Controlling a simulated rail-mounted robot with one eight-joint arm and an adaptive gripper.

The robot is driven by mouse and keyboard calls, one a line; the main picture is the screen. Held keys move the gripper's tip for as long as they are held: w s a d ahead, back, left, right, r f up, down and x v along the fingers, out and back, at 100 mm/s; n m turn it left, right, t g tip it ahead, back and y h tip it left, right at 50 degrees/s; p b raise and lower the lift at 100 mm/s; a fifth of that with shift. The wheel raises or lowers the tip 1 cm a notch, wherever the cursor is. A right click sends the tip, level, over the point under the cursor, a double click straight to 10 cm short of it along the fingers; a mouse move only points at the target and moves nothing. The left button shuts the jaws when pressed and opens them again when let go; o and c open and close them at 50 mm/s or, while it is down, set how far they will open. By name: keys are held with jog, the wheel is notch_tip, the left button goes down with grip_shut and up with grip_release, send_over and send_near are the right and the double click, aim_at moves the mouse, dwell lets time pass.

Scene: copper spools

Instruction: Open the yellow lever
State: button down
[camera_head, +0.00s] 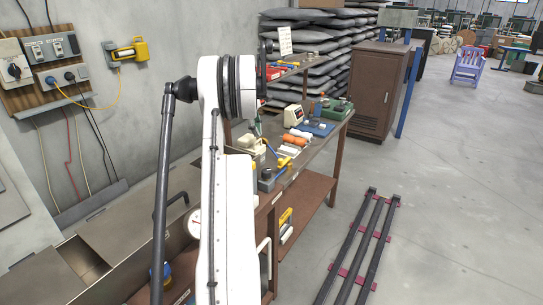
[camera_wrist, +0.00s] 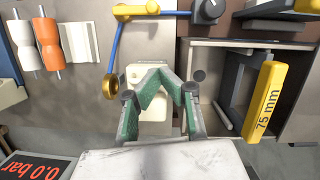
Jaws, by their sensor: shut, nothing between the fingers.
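My gripper (camera_wrist: 158,72) shows in the wrist view with its green-padded fingers brought together at the tips and nothing between them. A pale cream box-like part (camera_wrist: 133,78) lies behind the fingers. A short yellow bar (camera_wrist: 137,10), joined to blue rods, is at the top of the wrist view, apart from the fingers. A larger yellow handle marked "75 mm" (camera_wrist: 264,100) stands to the right, also apart from them. I cannot tell which is the lever. In the head view a yellow piece (camera_head: 141,49) is on the wall; my gripper is hidden behind my arm.
The workbench (camera_head: 325,137) carries several small parts, with a lower shelf (camera_head: 306,200). Orange and white rollers (camera_wrist: 47,42) and a pressure readout (camera_wrist: 35,167) are at the wrist view's left. A brown cabinet (camera_head: 378,95) stands behind the bench. Black rails (camera_head: 362,240) lie on open floor.

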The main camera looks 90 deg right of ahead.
jog(key=shift+s+f, duration=0.1)
jog(key=shift+s, duration=0.3)
jog(key=x, duration=0.9)
jog(key=shift+f+p, duration=0.25)
jog(key=shift+p, duration=0.05)
jog(key=s, duration=0.1)
jog(key=s+a, duration=0.1)
jog(key=s, duration=0.1)
jog(key=shift+a+f+p, duration=0.15)
jog(key=shift+f+p, duration=0.05)
jog(key=shift+p, duration=0.1)
jog(key=shift+s+a, duration=0.2)
jog(key=shift+s, duration=0.25)
jog(key=shift+w+f, duration=0.1)
jog(key=shift+w, duration=0.05)
